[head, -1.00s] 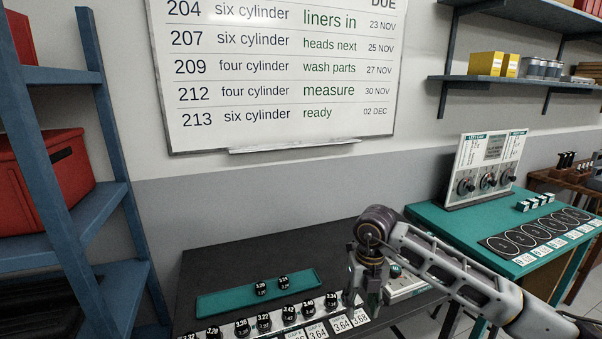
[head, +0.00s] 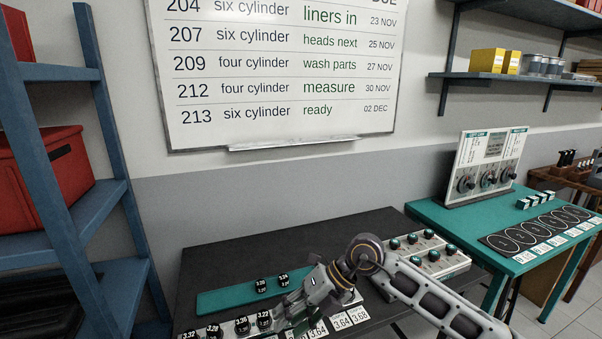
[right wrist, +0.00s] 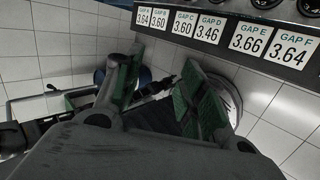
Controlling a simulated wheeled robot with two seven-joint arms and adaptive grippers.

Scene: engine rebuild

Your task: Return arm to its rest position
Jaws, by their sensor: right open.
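My right arm comes in from the lower right of the head view, with its wrist bent to the left. My right gripper (head: 293,310) is over the front part of the dark bench (head: 340,237) and hides part of the row of numbered black pieces. In the right wrist view the two green-padded fingers (right wrist: 160,90) are spread apart with nothing between them. Tiled floor and parts of my own body show beyond them. My left gripper is in neither view.
A strip of gap labels (right wrist: 212,30) runs close by in the right wrist view. A teal tray (head: 225,299) holds two black pieces. A green table (head: 447,222) is further right; blue shelving (head: 110,150) stands left.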

